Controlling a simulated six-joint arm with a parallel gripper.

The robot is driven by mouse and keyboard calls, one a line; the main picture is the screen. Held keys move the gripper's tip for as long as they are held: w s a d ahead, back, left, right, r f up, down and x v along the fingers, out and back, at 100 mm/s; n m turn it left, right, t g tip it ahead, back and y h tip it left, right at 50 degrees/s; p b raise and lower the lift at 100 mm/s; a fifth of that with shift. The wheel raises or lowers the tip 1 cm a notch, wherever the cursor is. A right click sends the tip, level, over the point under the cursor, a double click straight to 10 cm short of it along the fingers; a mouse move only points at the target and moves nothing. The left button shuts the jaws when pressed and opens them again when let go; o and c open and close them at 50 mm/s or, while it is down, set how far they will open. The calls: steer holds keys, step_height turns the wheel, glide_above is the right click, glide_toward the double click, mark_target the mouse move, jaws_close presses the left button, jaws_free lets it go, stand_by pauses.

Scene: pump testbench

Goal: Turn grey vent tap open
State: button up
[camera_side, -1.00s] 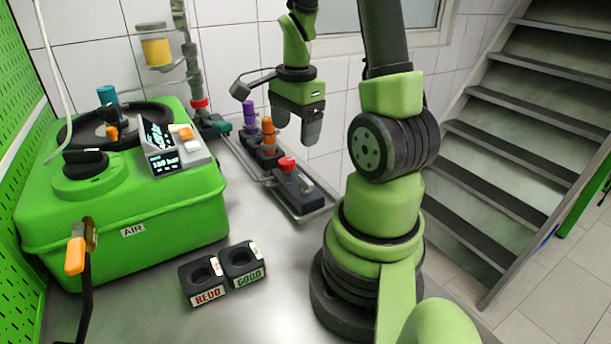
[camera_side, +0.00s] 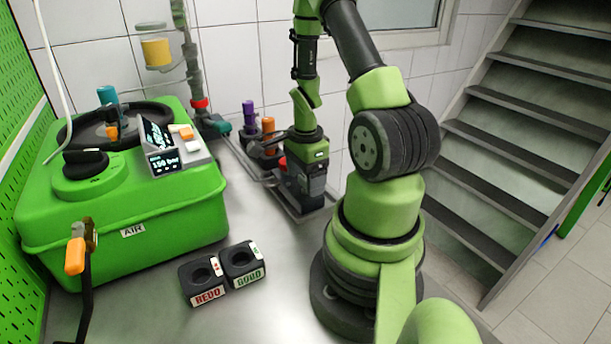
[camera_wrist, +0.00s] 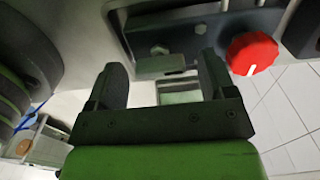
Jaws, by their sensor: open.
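My gripper (camera_wrist: 162,72) is open, with its two dark fingers apart and pointing at a dark fixture. It also shows in the side view (camera_side: 306,195), pointing down low over the fixture. A small grey part (camera_wrist: 163,65) lies in the gap between the fingers, near their tips. It looks like the grey vent tap, but the view is partial and I cannot tell how it is turned. Just behind it is a pale metal piece (camera_wrist: 180,90). I cannot tell whether the fingers touch the grey part. In the side view my gripper hides the tap.
A red knob (camera_wrist: 252,54) with a white mark sits right of my right finger. Purple (camera_side: 249,112) and orange (camera_side: 268,127) taps stand behind my gripper. A green AIR case (camera_side: 130,215) is at left, with black REDO and GOOD holders (camera_side: 222,272) in front.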

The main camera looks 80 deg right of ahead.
steer(key=shift+f, duration=0.1)
steer(key=c, duration=0.9)
steer(key=shift+c, duration=0.2)
steer(key=shift+n, duration=0.4)
steer(key=n, duration=0.3)
steer(key=shift+n, duration=0.4)
steer(key=n, duration=0.4)
steer(key=shift+n, duration=0.3)
steer(key=n, duration=0.4)
steer(key=shift+d, duration=0.1)
steer(key=n, duration=0.4)
steer(key=shift+n, duration=0.3)
